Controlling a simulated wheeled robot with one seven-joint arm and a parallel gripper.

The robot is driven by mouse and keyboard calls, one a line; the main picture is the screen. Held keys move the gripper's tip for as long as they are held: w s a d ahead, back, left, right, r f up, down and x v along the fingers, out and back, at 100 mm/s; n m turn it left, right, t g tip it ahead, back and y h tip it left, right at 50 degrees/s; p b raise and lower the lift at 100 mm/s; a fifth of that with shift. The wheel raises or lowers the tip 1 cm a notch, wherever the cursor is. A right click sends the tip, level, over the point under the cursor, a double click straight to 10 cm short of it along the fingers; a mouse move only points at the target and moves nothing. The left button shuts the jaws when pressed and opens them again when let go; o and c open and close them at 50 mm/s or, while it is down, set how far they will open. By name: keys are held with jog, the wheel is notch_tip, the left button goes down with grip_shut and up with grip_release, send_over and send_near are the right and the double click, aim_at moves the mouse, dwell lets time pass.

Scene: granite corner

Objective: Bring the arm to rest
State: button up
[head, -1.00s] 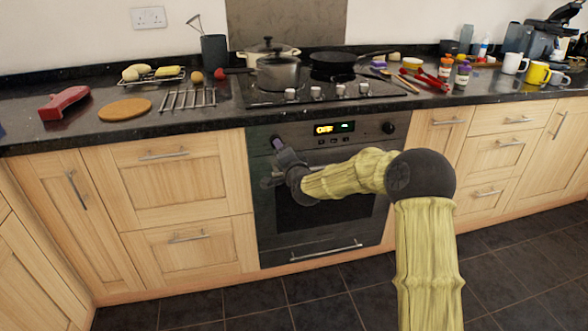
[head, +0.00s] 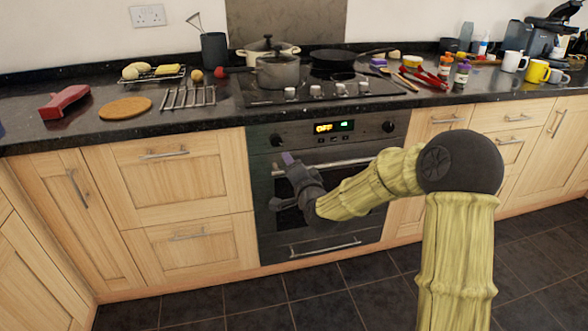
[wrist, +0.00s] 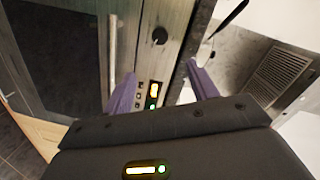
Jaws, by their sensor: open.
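My gripper (head: 288,160) is in front of the built-in oven (head: 290,215), near the left side of its control panel in the head view. In the wrist view its two purple fingers (wrist: 160,92) stand wide apart with nothing between them. Past the fingers the oven's lit display (wrist: 154,94), a dark knob (wrist: 160,36) and the door handle (wrist: 113,50) show. My arm is bent and reaches in from the lower right. I cannot tell the exact gap between gripper and oven.
The black granite worktop (head: 225,110) runs above the oven. The hob (head: 320,90) holds a grey pot (head: 278,72) and a black pan (head: 338,60). A red object (head: 64,102) and round board (head: 125,107) lie at left. The dark tiled floor (head: 255,305) is clear in front.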

jog(key=s+d+f+n+g+h, duration=0.2)
jog(key=s+d+f+n+g, duration=0.3)
jog(key=s, duration=0.6)
jog(key=s+d+f+n+g+h, duration=0.15)
jog(key=s+d+g, duration=0.25)
jog(key=s+d, duration=0.45)
jog(key=s+d+f+n+g+h, duration=0.2)
jog(key=s+d+f+n+g, duration=0.15)
jog(key=s, duration=0.85)
notch_tip(320, 180, up, 33)
jog(key=m+p, duration=0.1)
jog(key=p, duration=3.1)
jog(key=shift+s+d+r+g+p, duration=0.2)
jog(key=shift+d+g+p, duration=0.15)
jog(key=shift+d+p, duration=0.1)
